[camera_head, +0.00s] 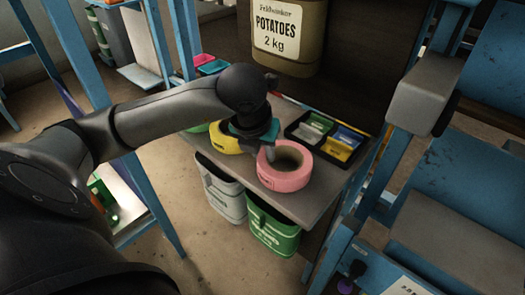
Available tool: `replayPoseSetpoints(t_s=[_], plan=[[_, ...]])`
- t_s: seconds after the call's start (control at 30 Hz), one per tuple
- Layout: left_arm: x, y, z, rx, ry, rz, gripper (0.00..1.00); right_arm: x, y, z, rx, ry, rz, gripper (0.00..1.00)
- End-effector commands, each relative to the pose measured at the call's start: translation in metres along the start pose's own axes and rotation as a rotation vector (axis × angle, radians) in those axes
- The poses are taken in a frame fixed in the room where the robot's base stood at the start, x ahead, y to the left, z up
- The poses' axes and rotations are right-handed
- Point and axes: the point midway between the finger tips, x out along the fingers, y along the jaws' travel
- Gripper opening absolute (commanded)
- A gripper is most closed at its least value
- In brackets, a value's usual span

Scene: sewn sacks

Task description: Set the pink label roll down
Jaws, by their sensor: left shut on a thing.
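The pink label roll (284,178) is a thick ring with an open centre, at the front of a grey shelf (318,203). My left gripper (268,150) reaches down from the left and is shut on the far-left part of the roll's wall. The fingertips are small and partly hidden by the roll. I cannot tell whether the roll's underside touches the shelf. My right gripper is not in view.
A yellow roll (225,140) sits just left of the pink roll. A black tray (340,158) with coloured packets lies behind right. A potato sack (289,35) hangs above. Blue posts flank the shelf.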

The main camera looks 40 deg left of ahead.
Motion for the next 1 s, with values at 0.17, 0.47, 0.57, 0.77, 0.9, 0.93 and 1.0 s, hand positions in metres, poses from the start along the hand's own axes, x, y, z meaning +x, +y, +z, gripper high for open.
replayPoseSetpoints(t_s=[0.17, 0.47, 0.57, 0.77, 0.9, 0.93, 1.0], plan=[[0.000, 0.000, 0.000, -0.001, -0.002, -0.001, 0.00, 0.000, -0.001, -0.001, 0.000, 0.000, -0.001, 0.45], [0.001, 0.000, 0.000, 0.000, 0.000, 0.000, 0.52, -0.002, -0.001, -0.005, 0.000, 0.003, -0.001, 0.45], [0.001, 0.000, 0.000, 0.000, 0.000, 0.000, 0.59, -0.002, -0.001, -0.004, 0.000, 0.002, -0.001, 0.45], [0.001, 0.000, 0.000, 0.000, 0.000, 0.000, 0.59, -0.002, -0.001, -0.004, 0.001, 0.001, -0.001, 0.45], [-0.001, 0.000, 0.000, 0.000, 0.000, 0.000, 0.59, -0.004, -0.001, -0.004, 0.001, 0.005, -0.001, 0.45], [-0.001, 0.000, 0.001, 0.000, 0.000, 0.000, 0.59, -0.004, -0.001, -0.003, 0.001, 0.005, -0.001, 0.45], [-0.009, 0.000, 0.002, 0.000, -0.003, -0.001, 0.59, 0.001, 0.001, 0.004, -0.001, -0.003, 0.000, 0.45]])
